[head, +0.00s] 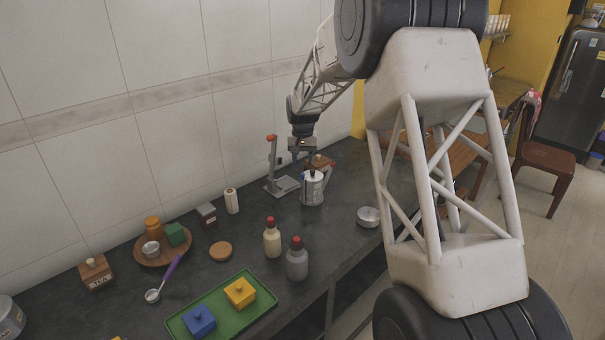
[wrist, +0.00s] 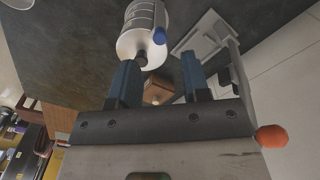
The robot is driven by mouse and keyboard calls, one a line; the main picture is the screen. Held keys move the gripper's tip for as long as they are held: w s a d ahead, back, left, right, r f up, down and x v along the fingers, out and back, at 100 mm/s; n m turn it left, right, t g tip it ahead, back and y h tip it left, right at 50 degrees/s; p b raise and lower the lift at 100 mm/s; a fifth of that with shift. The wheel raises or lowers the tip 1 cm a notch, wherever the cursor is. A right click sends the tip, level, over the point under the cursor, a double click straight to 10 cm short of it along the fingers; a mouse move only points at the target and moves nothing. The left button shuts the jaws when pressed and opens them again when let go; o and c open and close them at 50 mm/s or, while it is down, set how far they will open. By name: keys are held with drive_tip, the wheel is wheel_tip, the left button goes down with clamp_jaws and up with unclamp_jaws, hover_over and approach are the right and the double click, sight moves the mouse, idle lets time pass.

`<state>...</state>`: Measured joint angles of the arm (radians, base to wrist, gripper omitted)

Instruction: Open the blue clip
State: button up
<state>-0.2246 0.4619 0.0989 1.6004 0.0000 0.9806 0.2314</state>
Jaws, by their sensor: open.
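A steel canister (head: 313,190) with dark bands stands near the back of the dark counter. The clip's exact position is too small to make out in the head view. My gripper (head: 304,164) is above and close to the canister in the head view. In the wrist view my gripper (wrist: 158,72) has its two blue fingers apart with nothing held between them; the clip lies just beyond the fingertips. I cannot tell if a finger touches the canister.
A metal stand (head: 271,165) with a red knob is just left of the canister. A wooden box (head: 320,160) is behind it. Two red-capped bottles (head: 272,238) and a small metal bowl (head: 368,216) are nearer. A green tray (head: 222,306) lies at the front.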

sight(303, 174)
drive_tip(key=shift+f, duration=2.9)
drive_tip(key=shift+c, duration=0.2)
clamp_jaws()
